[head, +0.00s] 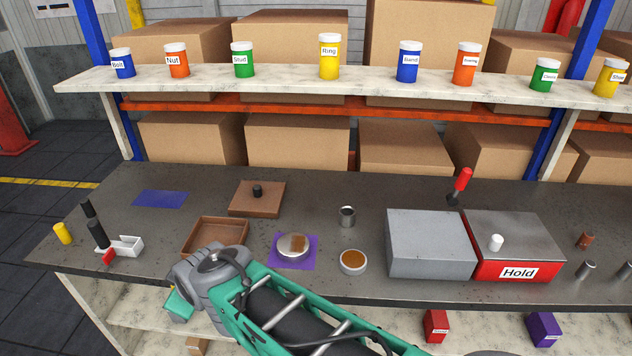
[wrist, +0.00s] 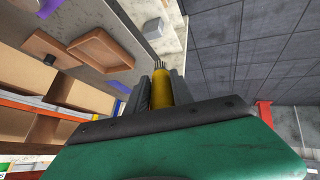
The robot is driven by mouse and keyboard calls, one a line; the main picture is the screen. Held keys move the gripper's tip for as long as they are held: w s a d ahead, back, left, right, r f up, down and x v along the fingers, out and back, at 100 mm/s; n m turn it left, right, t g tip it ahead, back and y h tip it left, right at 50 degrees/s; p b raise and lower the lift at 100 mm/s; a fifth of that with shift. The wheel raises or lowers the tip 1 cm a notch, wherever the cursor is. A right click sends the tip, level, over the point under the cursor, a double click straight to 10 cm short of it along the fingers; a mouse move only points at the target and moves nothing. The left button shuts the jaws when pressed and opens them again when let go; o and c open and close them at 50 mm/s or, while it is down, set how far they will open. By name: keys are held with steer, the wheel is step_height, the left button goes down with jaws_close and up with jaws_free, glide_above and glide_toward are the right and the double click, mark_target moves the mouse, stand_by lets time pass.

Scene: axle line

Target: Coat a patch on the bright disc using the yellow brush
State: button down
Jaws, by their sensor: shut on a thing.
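My gripper (wrist: 161,76) is shut on the yellow brush (wrist: 161,92). In the wrist view the brush's yellow body sits between the two dark fingers, with its bristles pointing away from the gripper. In the head view the brush and fingers are hidden, and my arm reaches over the table's front edge. The bright disc (head: 285,246) lies on a purple mat (head: 279,262) right of my arm. A brown patch (head: 299,243) shows on its right part. A round dish of brown stuff (head: 352,261) stands to the right of the disc.
A brown tray (head: 188,250) lies left of the disc, partly behind my arm. A lidded brown piece (head: 257,198) and a metal cup (head: 347,216) stand farther back. A grey box (head: 430,245) and red Hold box (head: 550,270) stand right. A white holder (head: 130,244) is left.

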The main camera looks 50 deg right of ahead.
steer(key=w+d+r, duration=0.1)
steer(key=w+d, duration=0.2)
steer(key=d, duration=0.3)
steer(key=w+d+r+b, duration=0.1)
steer(key=w+d+r, duration=0.15)
steer(key=d, duration=0.35)
steer(key=w+d+r, duration=0.1)
steer(key=w+d, duration=0.2)
steer(key=d, duration=0.4)
steer(key=s+d+y+b, duration=0.1)
steer(key=s+d, duration=0.2)
steer(key=d, duration=0.6)
steer(key=s+d, duration=0.4)
steer(key=d, duration=0.5)
steer(key=shift+m, duration=0.4)
steer(key=f+b, duration=0.1)
steer(key=f, duration=0.1)
steer(key=f+b, duration=0.2)
steer(key=f, duration=0.1)
steer(key=shift+w+a+f+b, duration=0.15)
steer(key=shift+w+f+b, duration=0.1)
steer(key=shift+f+b, duration=0.15)
steer(key=shift+r, duration=0.1)
